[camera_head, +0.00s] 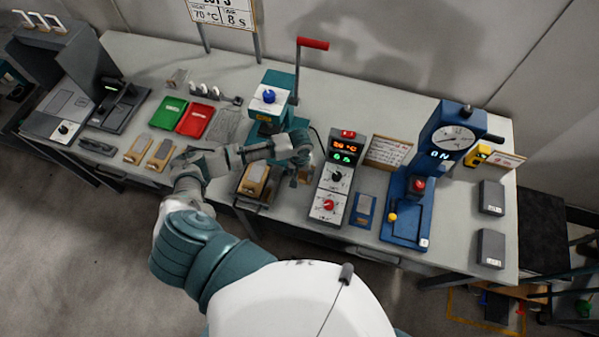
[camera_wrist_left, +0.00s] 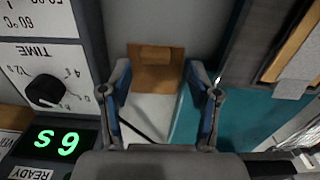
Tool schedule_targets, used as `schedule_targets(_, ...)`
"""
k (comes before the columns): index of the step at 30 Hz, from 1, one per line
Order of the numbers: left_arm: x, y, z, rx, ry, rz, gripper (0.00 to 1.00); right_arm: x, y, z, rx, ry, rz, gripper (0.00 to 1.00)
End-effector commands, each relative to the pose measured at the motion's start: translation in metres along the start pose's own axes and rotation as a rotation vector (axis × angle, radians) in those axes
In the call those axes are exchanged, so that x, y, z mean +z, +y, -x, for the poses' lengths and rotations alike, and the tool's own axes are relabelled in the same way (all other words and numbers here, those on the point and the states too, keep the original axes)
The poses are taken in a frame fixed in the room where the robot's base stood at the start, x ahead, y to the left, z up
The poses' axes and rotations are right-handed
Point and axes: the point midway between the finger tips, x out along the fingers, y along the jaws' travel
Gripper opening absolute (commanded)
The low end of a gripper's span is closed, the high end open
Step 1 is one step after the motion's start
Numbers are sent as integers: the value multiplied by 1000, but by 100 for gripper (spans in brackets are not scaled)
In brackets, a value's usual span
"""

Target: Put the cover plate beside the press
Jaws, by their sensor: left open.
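My left gripper (camera_head: 304,166) reaches over the bench between the teal press (camera_head: 268,118) and the controller box (camera_head: 333,180). In the left wrist view my left gripper (camera_wrist_left: 160,105) is open, its fingers on either side of a flat brown and pale plate (camera_wrist_left: 155,80), perhaps the cover plate. I cannot tell whether the fingers touch it. In the head view the gripper largely hides this plate. A wooden piece with a grey top (camera_head: 255,180) lies on the press's front tray; its edge shows in the left wrist view (camera_wrist_left: 300,55). My right gripper is not in view.
The controller box stands close beside the left gripper. The press's red lever (camera_head: 313,44) rises behind. A blue gauge machine (camera_head: 420,190) stands to the right. Green (camera_head: 168,112) and red (camera_head: 195,119) trays and two wooden pieces lie left. The bench's back strip is mostly clear.

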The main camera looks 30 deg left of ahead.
Motion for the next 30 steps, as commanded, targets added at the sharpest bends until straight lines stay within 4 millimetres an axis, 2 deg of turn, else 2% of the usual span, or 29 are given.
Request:
schedule_targets(5, -1, 0, 22, 2, 3, -1, 62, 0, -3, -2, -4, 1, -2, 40)
schedule_targets(12, -1, 0, 79, 3, 4, -1, 62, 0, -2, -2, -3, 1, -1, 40)
schedule_targets(18, -1, 0, 114, 3, 2, 0, 62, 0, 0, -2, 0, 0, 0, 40)
schedule_targets(23, -1, -1, 126, 2, 0, 0, 62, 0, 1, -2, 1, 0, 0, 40)
schedule_targets(30, 0, 0, 128, 1, 0, 0, 62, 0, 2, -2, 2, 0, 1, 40)
